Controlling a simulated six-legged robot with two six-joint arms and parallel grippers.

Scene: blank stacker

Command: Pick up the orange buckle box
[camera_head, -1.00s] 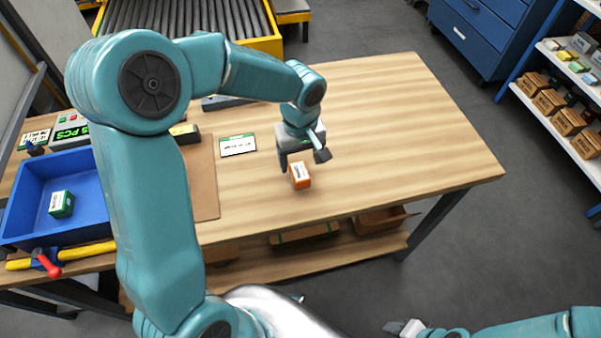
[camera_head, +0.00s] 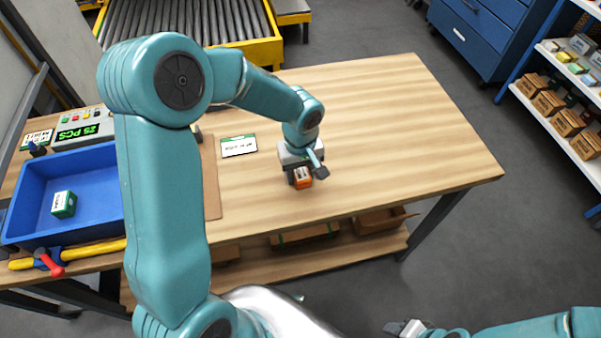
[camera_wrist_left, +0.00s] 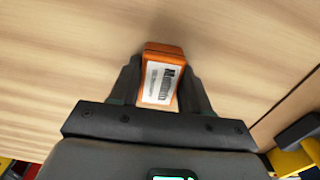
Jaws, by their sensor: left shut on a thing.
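The orange buckle box (camera_head: 303,177) is small, with a white label. It is at the front middle of the wooden table. My left gripper (camera_head: 301,175) is shut on it, with the fingers on its two sides. In the left wrist view the box (camera_wrist_left: 163,75) sits between the fingers of my left gripper (camera_wrist_left: 160,85), label facing the camera. I cannot tell whether the box touches the table. My right gripper (camera_head: 405,327) is low at the bottom edge, away from the table; its jaws are too unclear to judge.
A blue bin (camera_head: 98,205) holding a green box (camera_head: 64,204) stands at the left. A white-and-green card (camera_head: 239,146) lies on the table (camera_head: 400,130). The table's right side is clear.

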